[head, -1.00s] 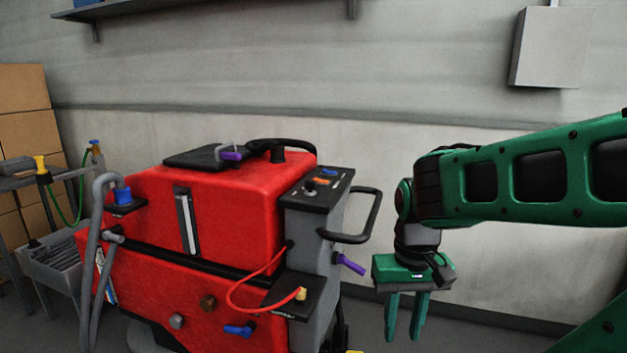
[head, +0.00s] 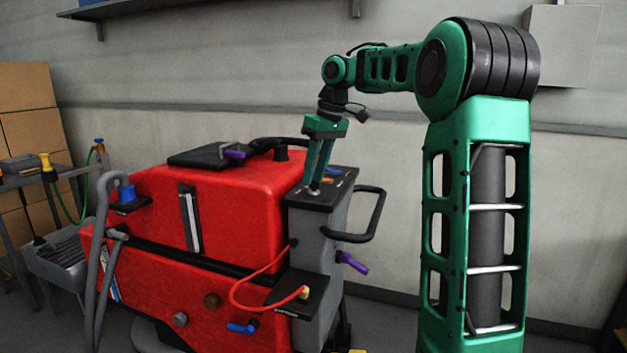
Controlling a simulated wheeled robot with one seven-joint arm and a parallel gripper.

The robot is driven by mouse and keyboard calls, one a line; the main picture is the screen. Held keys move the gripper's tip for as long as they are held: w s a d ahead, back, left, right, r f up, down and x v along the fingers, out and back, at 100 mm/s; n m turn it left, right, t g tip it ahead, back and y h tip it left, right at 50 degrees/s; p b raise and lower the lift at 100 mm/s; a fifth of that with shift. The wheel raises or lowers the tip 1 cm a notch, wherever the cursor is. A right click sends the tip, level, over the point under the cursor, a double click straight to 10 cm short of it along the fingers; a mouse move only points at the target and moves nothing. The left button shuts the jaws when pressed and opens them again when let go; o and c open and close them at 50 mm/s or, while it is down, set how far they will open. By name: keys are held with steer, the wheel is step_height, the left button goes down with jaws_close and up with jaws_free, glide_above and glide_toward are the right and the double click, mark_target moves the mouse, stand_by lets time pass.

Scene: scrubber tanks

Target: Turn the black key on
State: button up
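The control panel (head: 340,180) is the dark top of the grey console at the right end of the red scrubber (head: 235,205). The black key's place on this panel is at its front left part, where a small silver piece (head: 313,191) shows. The key itself is mostly hidden by my fingertips. My gripper (head: 316,184) points down over the panel, with its green fingertips right at the key. I cannot tell whether the fingers touch it or are closed on it.
A black loop handle (head: 378,215) sticks out right of the console, with a purple lever (head: 352,263) below it. A red hose (head: 240,294) curves over the lower front. A purple-handled latch (head: 232,153) sits on the lid. Wall lies behind.

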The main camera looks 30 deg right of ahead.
steer(key=w+d+r+n, duration=0.2)
steer(key=w+d+r, duration=0.1)
steer(key=w+d, duration=0.1)
steer(key=n+t, duration=0.1)
steer(key=n, duration=0.1)
glide_toward(314, 184)
steer(key=shift+y, duration=0.4)
steer(key=shift+w+d+x, duration=0.1)
steer(key=shift+d+x, duration=0.05)
steer(key=shift+x, duration=1.1)
steer(key=shift+w+d+x, duration=0.1)
steer(key=shift+d+x, duration=0.1)
steer(key=shift+x, duration=1.05)
steer(key=shift+w+d+x, duration=0.1)
steer(key=shift+d+x, duration=0.05)
steer(key=shift+x, duration=1.1)
